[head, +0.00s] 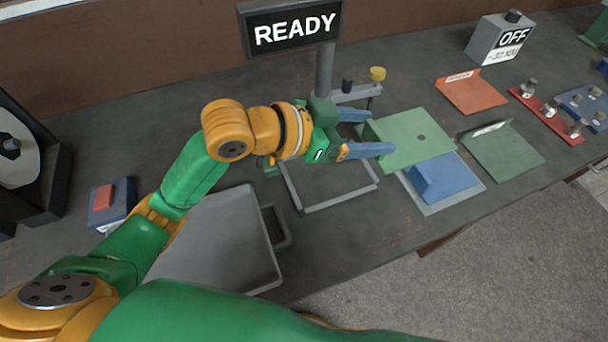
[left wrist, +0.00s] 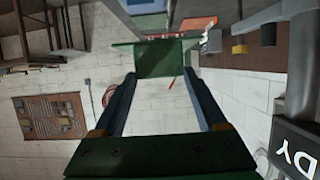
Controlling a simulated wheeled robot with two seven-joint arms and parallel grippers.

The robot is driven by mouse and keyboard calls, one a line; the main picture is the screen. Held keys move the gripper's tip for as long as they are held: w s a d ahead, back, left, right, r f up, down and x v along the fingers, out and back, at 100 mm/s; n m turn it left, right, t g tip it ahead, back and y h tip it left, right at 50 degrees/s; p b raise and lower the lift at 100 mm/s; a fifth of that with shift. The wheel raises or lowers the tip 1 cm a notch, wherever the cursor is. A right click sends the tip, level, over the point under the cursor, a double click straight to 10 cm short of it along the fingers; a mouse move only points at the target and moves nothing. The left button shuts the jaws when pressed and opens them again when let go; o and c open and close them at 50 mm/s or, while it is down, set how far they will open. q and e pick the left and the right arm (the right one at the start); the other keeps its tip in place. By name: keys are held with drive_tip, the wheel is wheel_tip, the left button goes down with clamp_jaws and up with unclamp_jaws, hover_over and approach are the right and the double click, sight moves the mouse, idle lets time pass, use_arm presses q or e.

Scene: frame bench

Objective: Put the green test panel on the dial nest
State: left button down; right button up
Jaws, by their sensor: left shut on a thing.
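My left gripper (head: 376,132) is shut on a light green panel (head: 418,137), gripping its upturned near edge. The panel has one small dark hole and shows nearly level above a blue block on a grey plate (head: 455,203); I cannot tell the gap. The panel also shows between the fingertips in the left wrist view (left wrist: 160,60). A darker green panel (head: 505,150) with a white label lies to the right. An open grey rectangular frame (head: 340,200) lies below the gripper, near the READY post. I cannot tell which fixture is the dial nest. My right gripper is out of view.
The READY sign (head: 292,27) and its post (head: 325,70) stand behind the gripper, beside a yellow knob (head: 377,73). A grey tray (head: 215,245) lies front left. An orange panel (head: 470,92), a red rail (head: 545,115) and an OFF box (head: 500,40) are at right.

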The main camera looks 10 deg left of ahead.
use_arm(q)
drive_tip(key=a+f, duration=0.3)
drive_tip(key=a, duration=0.1)
drive_tip(key=a+f, duration=0.3)
drive_tip(key=a, duration=0.1)
drive_tip(key=a+f, duration=0.3)
drive_tip(key=a, duration=0.1)
drive_tip(key=shift+s+a+f, duration=0.25)
drive_tip(key=shift+a+f, duration=0.1)
drive_tip(key=shift+f, duration=0.05)
wheel_tip(320, 180, down, 3)
drive_tip(key=shift+w+d+r+p, duration=0.1)
drive_tip(key=shift+d+r+p, duration=0.1)
drive_tip(key=shift+p, duration=0.2)
drive_tip(key=shift+a+f+b, duration=0.1)
drive_tip(key=shift+f+b, duration=0.2)
drive_tip(key=shift+f, duration=0.1)
drive_tip(key=shift+f+b, duration=0.4)
drive_tip(key=shift+b, duration=0.1)
unclamp_jaws()
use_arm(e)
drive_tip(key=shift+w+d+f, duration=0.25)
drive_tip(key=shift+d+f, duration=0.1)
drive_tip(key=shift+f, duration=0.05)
